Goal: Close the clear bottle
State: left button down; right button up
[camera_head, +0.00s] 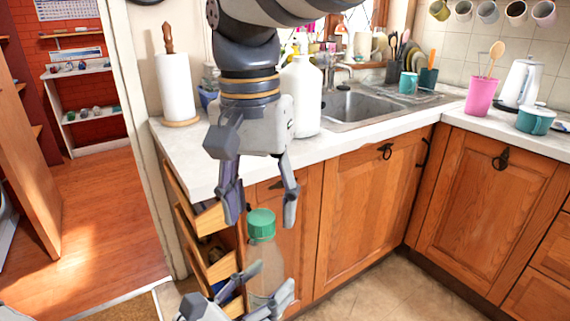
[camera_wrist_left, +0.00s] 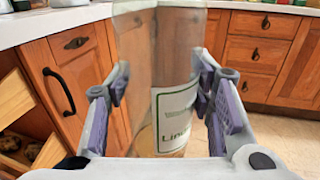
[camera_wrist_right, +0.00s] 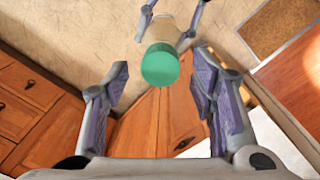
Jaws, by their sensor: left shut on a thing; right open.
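The clear bottle (camera_head: 263,257) stands upright in front of the drawers in the head view, with a green cap (camera_head: 260,223) on its top. I cannot tell whether the cap is screwed tight. My left gripper (camera_head: 269,280) is shut on the bottle's body. The left wrist view shows the bottle (camera_wrist_left: 165,90) and its white label between the fingers; the top is out of that view. My right gripper (camera_head: 262,212) is open and points down over the cap. In the right wrist view the cap (camera_wrist_right: 160,65) lies ahead between the open fingers, not gripped.
The counter (camera_head: 350,133) with a white jug (camera_head: 302,97) and paper towel roll (camera_head: 175,87) is close behind the right gripper. Open drawers (camera_head: 213,255) stick out left of the bottle. Floor is free at right.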

notch_tip(320, 180, up, 4)
jog(key=shift+r, duration=0.1)
jog(key=shift+c, duration=0.2)
